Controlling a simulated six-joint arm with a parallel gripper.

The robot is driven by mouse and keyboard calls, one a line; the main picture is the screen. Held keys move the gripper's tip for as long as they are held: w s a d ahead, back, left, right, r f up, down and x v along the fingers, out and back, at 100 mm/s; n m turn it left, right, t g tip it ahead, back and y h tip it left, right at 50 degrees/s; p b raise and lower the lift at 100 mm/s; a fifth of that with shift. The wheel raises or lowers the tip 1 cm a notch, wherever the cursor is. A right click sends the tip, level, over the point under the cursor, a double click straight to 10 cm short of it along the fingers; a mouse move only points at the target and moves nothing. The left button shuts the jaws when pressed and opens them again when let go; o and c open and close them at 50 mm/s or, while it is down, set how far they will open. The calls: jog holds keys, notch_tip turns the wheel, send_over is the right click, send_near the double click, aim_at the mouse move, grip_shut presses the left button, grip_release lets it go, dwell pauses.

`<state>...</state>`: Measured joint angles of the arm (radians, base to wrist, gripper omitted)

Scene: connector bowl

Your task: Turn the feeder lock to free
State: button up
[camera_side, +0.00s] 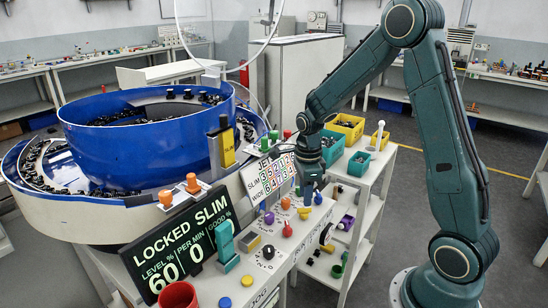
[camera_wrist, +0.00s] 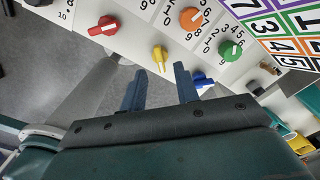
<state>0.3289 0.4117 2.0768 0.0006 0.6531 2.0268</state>
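A black display (camera_side: 180,245) at the lower left in the side view reads LOCKED SLIM, with 60 and 0 below. I cannot tell for certain which control is the feeder lock. A teal upright handle (camera_side: 225,245) stands just right of the display. My gripper (camera_side: 308,200) points down over the right part of the sloped control panel. In the wrist view its two blue fingers (camera_wrist: 160,88) are apart with nothing between them. Beyond them are a yellow knob (camera_wrist: 160,57), a red knob (camera_wrist: 104,26), an orange knob (camera_wrist: 190,18) and a green knob (camera_wrist: 230,48). The right finger partly hides a blue knob (camera_wrist: 202,78).
A large blue bowl (camera_side: 140,150) with dark parts stands at the left. A number board (camera_side: 268,178) rises behind the panel. A cart (camera_side: 375,190) with yellow and teal bins is at the right. A red cup (camera_side: 178,296) is at the front.

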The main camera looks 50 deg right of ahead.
aim_at(304, 213)
jog(key=shift+f, duration=1.9)
jog(key=shift+c, duration=0.4)
grip_shut()
